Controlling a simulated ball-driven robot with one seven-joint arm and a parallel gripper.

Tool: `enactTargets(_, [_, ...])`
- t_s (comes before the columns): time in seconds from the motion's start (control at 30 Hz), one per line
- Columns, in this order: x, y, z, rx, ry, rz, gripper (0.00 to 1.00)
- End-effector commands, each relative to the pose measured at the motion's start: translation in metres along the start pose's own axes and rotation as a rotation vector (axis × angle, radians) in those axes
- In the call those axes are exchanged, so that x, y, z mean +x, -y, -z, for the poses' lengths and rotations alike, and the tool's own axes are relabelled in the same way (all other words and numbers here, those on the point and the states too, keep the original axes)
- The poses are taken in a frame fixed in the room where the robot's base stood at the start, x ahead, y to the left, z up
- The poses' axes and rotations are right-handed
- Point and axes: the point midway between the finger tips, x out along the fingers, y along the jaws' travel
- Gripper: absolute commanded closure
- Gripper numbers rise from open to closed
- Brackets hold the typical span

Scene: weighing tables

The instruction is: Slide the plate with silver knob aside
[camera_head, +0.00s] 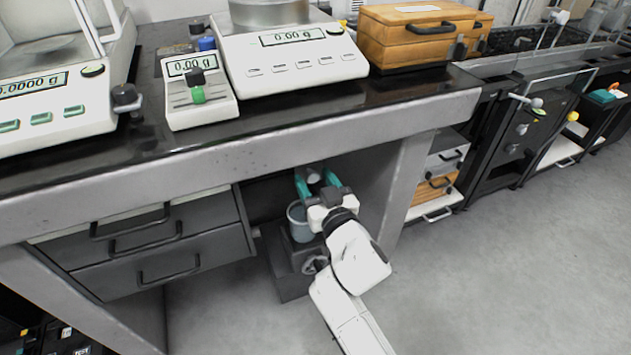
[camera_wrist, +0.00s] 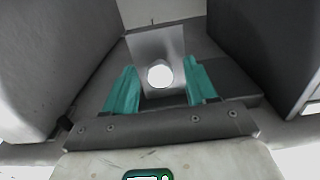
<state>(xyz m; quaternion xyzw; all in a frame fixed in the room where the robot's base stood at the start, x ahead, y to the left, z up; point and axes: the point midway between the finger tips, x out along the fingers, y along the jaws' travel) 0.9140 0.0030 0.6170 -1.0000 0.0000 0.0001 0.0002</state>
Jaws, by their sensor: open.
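In the wrist view, a light grey plate (camera_wrist: 152,42) stands upright ahead, with a round silver knob (camera_wrist: 160,73) low on its face. My gripper (camera_wrist: 160,80) is open, its teal fingers to the left and right of the knob, which shows in the gap. I cannot tell whether a finger touches it. In the head view, my gripper (camera_head: 317,180) reaches under the weighing table, and the knob (camera_head: 313,175) shows between the fingertips. The plate itself is hard to make out there, in shadow below the tabletop.
A blue-grey bucket (camera_head: 298,224) stands on a dark box (camera_head: 292,285) just left of my gripper. The grey tabletop edge (camera_head: 250,142) runs above my arm. A drawer unit (camera_head: 160,245) is at left and a table leg (camera_head: 408,185) at right. The floor at lower right is clear.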

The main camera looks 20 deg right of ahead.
Motion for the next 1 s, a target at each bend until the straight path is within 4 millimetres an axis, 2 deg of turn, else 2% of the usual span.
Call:
enactTargets(0.07, [-0.0001,0.0,0.0,0.0,0.0,0.0,0.43])
enactTargets(0.67, [-0.0004,0.0001,0.0,-0.001,0.0,0.0,1.0])
enactTargets(1.0, [-0.0003,0.0012,-0.0009,-0.001,0.0,0.001,1.0])
